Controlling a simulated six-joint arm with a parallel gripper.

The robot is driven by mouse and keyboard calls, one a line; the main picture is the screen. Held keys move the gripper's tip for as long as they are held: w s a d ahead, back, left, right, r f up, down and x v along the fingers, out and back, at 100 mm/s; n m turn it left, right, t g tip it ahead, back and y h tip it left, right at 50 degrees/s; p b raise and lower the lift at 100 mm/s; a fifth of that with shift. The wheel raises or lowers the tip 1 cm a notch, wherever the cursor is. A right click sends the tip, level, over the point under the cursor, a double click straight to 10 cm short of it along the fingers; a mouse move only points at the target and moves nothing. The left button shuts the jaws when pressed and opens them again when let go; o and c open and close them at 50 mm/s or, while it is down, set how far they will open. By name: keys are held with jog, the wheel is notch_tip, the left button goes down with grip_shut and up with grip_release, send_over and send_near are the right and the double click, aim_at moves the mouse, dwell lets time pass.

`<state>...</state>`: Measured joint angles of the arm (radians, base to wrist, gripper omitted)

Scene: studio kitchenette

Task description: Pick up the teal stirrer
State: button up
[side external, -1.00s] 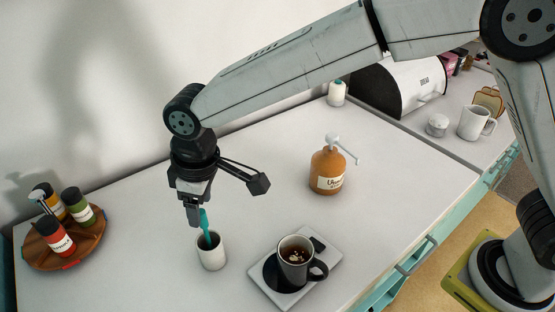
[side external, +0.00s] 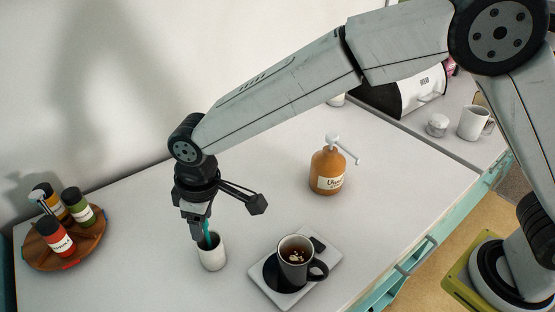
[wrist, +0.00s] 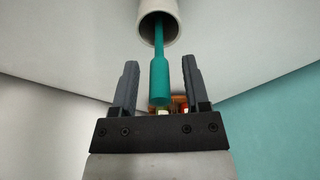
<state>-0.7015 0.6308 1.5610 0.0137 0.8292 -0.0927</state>
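The teal stirrer (wrist: 159,80) stands in a white cup (side external: 211,253), its thick handle end up and out of the cup. In the side view the stirrer (side external: 207,240) is mostly hidden by my gripper (side external: 198,236), which is low over the cup. In the wrist view my gripper (wrist: 158,82) is open, with one finger on each side of the handle. Gaps show between the handle and both fingers. The stirrer's lower end is hidden inside the cup (wrist: 158,22).
A dark mug (side external: 294,262) of drink stands on a grey tray (side external: 328,259) right of the cup. An orange pump bottle (side external: 327,172) stands behind it. A round wooden tray (side external: 88,245) with several jars is at left. The counter (side external: 150,220) between is clear.

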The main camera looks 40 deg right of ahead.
grip_shut()
jog(key=shift+r, duration=0.1)
notch_tip(320, 180, up, 10)
jog(key=shift+f, duration=0.1)
dwell(0.6)
jog(key=shift+d, duration=0.1)
dwell(0.4)
